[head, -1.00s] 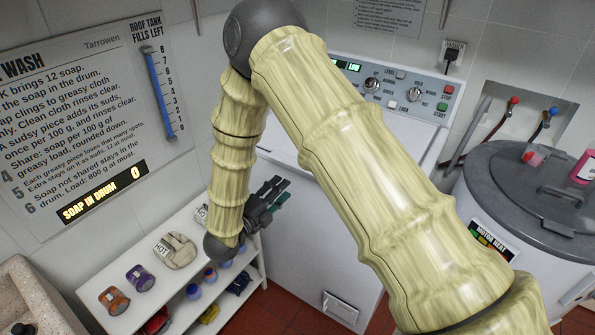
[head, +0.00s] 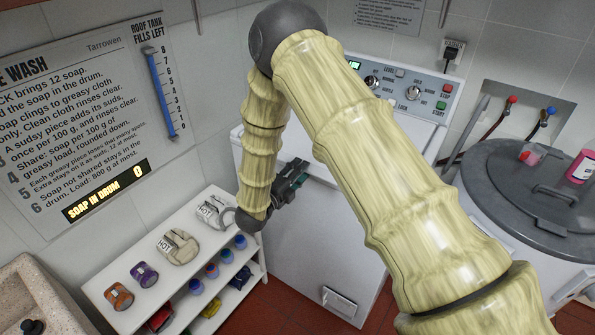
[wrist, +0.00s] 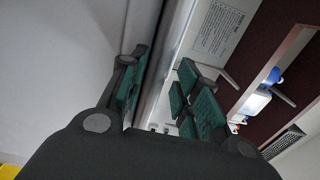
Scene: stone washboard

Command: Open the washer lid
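The white washer (head: 318,235) stands behind my arm in the head view. Its lid (head: 308,143) looks flat and closed on top, and my arm hides much of it. My gripper (head: 293,178) is at the washer's front top edge, left of the middle. In the wrist view my gripper (wrist: 160,92) shows dark fingers with green pads, spread apart. A pale edge of the washer runs between or just behind them. I cannot tell whether the pads touch it.
A control panel (head: 408,92) with knobs and buttons is at the washer's back. A grey-lidded round tank (head: 515,245) stands at right. A white shelf (head: 196,238) with cups and cloths stands at left, close to my wrist. A stone basin (head: 28,283) is at lower left.

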